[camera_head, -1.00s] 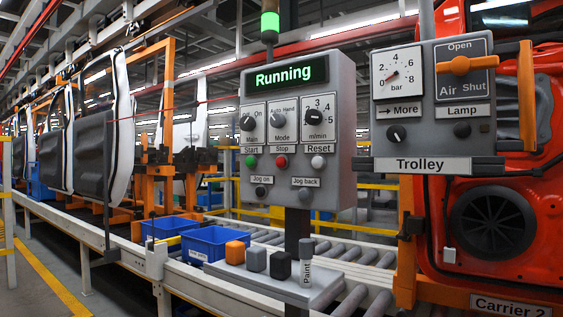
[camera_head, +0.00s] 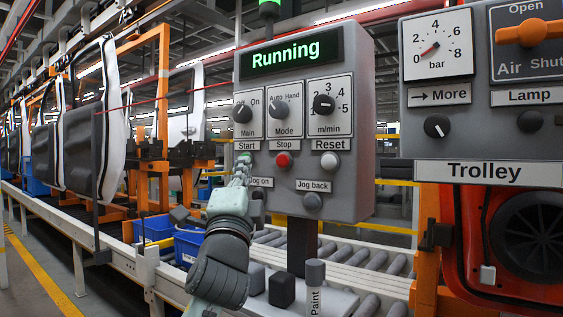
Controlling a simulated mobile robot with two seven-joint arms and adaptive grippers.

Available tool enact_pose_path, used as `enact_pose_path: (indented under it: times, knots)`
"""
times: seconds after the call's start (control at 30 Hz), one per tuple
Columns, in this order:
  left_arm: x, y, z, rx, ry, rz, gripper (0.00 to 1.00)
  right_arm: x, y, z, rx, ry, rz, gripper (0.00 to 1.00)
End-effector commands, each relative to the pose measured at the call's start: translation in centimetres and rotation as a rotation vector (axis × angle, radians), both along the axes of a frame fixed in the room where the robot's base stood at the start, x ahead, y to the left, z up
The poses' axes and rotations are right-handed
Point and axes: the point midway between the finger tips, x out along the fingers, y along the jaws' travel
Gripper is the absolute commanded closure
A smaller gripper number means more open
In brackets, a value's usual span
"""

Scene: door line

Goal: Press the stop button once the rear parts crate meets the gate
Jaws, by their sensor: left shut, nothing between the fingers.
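The red stop button (camera_head: 283,160) sits under the "Stop" label on the grey control box (camera_head: 357,120). My left gripper (camera_head: 243,168) is shut and empty, its fingertips in front of the box just left of the stop button, over the Start button's place, which they mostly hide. They appear apart from the stop button; contact with the box cannot be told. Two blue crates stand on the conveyor at lower left: a farther one (camera_head: 153,229) and a nearer one (camera_head: 187,243), partly hidden by my left arm. A yellow bar (camera_head: 165,243) shows between them; whether it is the gate is unclear.
The display (camera_head: 291,54) reads "Running" and the stack lamp (camera_head: 270,9) is green. The "Jog back" button (camera_head: 312,202) and white Reset button (camera_head: 329,160) are close by. The Trolley panel (camera_head: 480,172) stands to the right.

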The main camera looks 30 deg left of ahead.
Motion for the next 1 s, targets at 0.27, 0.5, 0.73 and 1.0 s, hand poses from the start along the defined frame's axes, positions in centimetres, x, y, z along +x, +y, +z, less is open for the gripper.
enact_pose_path:
  times: [0.27, 0.5, 0.73, 1.0]
  knots:
    - [-0.2, 0.0, 0.3, 0.007, -0.006, 0.003, 1.0, -1.6, -0.6, -0.7, -0.008, 0.028, -0.004, 0.6]
    - [0.0, 0.0, 0.3, 0.006, -0.006, 0.004, 1.0, -2.3, -1.2, -0.9, -0.016, 0.037, -0.003, 0.6]
    - [1.8, -0.1, 0.2, 0.006, -0.006, 0.004, 1.0, -1.3, -0.9, -0.1, -0.011, 0.022, -0.007, 0.6]
    - [5.6, -0.4, 0.2, 0.005, -0.005, 0.003, 1.0, 1.1, -0.2, 3.1, 0.01, -0.019, -0.03, 0.6]
